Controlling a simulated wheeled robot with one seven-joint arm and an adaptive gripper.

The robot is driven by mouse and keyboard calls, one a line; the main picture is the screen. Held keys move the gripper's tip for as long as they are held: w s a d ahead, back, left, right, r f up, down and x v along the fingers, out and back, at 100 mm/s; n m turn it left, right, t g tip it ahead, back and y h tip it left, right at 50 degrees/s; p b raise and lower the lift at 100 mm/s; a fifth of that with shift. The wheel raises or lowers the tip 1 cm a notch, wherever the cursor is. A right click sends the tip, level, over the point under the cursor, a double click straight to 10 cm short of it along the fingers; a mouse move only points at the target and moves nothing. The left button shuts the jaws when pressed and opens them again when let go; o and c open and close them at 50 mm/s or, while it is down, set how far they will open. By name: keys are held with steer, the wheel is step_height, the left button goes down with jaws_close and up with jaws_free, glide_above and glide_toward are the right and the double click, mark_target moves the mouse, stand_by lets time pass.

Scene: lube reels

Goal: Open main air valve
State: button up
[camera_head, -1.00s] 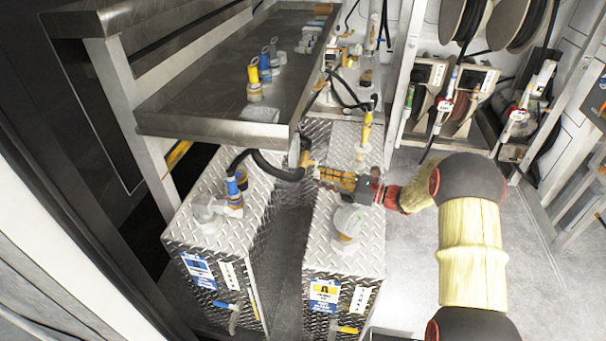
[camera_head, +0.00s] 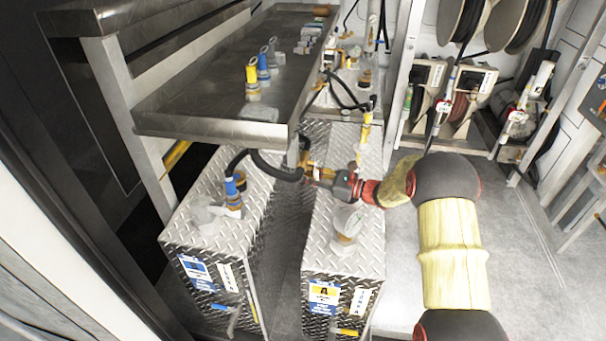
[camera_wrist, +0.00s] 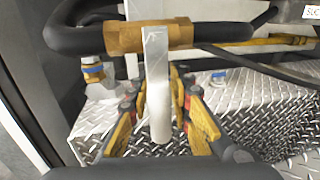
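The main air valve seems to be the brass fitting (camera_wrist: 122,38) on a black hose line, at the top of the wrist view. Its flat pale lever (camera_wrist: 158,85) hangs down from it, close to upright. My gripper (camera_wrist: 162,98) is open, with one yellow finger on each side of the lever. I cannot tell whether either finger touches it. In the head view my gripper (camera_head: 318,178) reaches left over the right tank, at the end of the black hose below the shelf's corner. The fingers and the lever are hard to make out there.
Two diamond-plate tanks (camera_head: 345,240) (camera_head: 245,228) stand side by side with a narrow gap between. A metal shelf (camera_head: 210,124) with several couplings hangs over them. Hose reels (camera_head: 465,18) stand at the back right. The floor (camera_head: 540,250) at the right is clear.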

jaws_close()
stand_by(0.6)
